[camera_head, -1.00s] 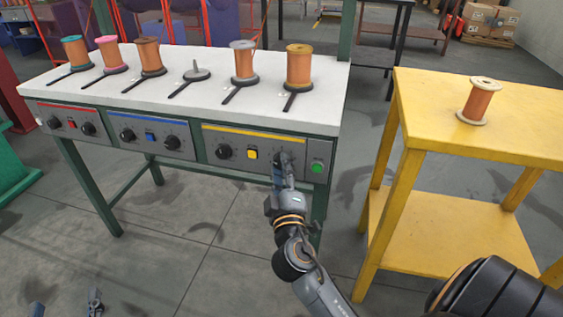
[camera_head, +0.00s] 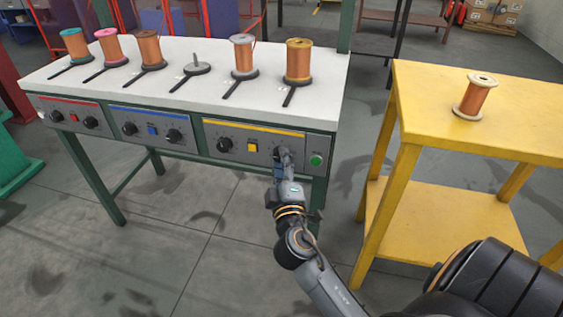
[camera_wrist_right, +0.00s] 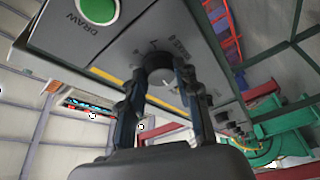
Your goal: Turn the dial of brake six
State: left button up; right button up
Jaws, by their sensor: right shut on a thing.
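The dial of brake six is the right-hand black dial on the yellow-striped panel (camera_head: 238,136). In the head view my right gripper (camera_head: 283,156) reaches it from below and hides most of it. In the right wrist view the dark round dial (camera_wrist_right: 161,66) sits between the two fingers, which are shut on its sides. Lettering, partly readable, lies on the grey panel around it. The panel's other black dial (camera_head: 225,145) and its yellow button (camera_head: 252,147) stand to the left. My left gripper is out of view.
A green button (camera_head: 316,160) sits just right of the dial. The white bench top (camera_head: 130,87) holds several copper spools and one empty spindle (camera_head: 197,69). A yellow table (camera_head: 430,110) with one spool (camera_head: 475,97) stands to the right. Floor in front is clear.

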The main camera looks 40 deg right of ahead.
jog(key=o, duration=1.1)
jog(key=shift+o, duration=0.2)
jog(key=v, duration=1.2)
